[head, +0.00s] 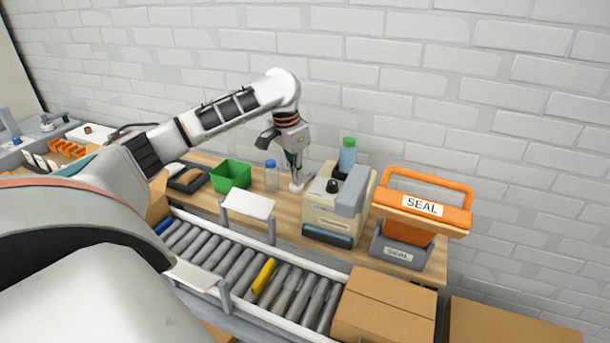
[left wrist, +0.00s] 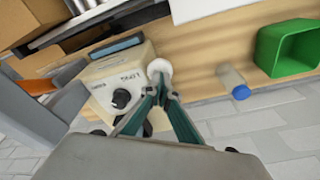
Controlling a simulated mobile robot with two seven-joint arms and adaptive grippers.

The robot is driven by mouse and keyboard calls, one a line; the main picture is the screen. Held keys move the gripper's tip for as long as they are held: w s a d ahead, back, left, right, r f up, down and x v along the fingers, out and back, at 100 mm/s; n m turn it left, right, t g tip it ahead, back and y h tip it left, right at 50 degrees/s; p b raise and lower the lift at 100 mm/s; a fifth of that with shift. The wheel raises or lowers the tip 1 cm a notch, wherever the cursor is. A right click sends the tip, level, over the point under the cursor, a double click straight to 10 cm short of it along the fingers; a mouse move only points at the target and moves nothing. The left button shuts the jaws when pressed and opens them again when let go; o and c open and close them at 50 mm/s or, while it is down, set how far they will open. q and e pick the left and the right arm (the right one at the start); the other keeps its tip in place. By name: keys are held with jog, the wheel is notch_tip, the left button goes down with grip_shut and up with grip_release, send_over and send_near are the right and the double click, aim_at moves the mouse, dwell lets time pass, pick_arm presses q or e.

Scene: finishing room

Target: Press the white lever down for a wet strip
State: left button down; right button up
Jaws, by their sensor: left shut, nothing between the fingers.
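The beige dispenser (head: 322,217) stands on the wooden bench, with a black knob on top and a dark, blue-edged slot at its front; it also shows in the left wrist view (left wrist: 103,80). The white lever (left wrist: 158,68) has a round end and sits at the machine's side; in the head view its white end (head: 297,187) shows just under my gripper. My left gripper (head: 294,172) points down beside the dispenser. Its teal fingers (left wrist: 160,96) are shut and empty, with the tips at the lever's round end; I cannot tell whether they touch it. No strip is visible.
A blue-green bottle (head: 347,158) stands on the dispenser. To its right is an orange-handled sealer (head: 423,207). A blue-capped bottle (head: 271,178) and a green bin (head: 232,174) stand left of my gripper. A roller conveyor (head: 240,267) with cartons (head: 385,305) runs in front.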

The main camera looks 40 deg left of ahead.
aim_at(294, 186)
pick_arm(q)
jog(key=shift+s+f, duration=0.1)
jog(key=shift+f, duration=0.1)
jog(key=shift+s+f, duration=0.1)
jog(key=shift+f, duration=0.2)
jog(key=shift+s+d+f, duration=0.1)
jog(key=shift+f, duration=0.05)
jog(key=shift+s+f, duration=0.1)
jog(key=shift+f, duration=0.3)
jog(key=shift+s+d+f, duration=0.1)
jog(key=shift+s+f, duration=0.1)
jog(key=shift+f, duration=0.45)
dwell(0.8)
jog(key=shift+s+f, duration=0.1)
jog(key=shift+f, duration=0.2)
jog(key=shift+s+f, duration=0.1)
jog(key=shift+f, duration=0.7)
dwell(0.5)
jog(key=shift+f, duration=0.25)
dwell(0.4)
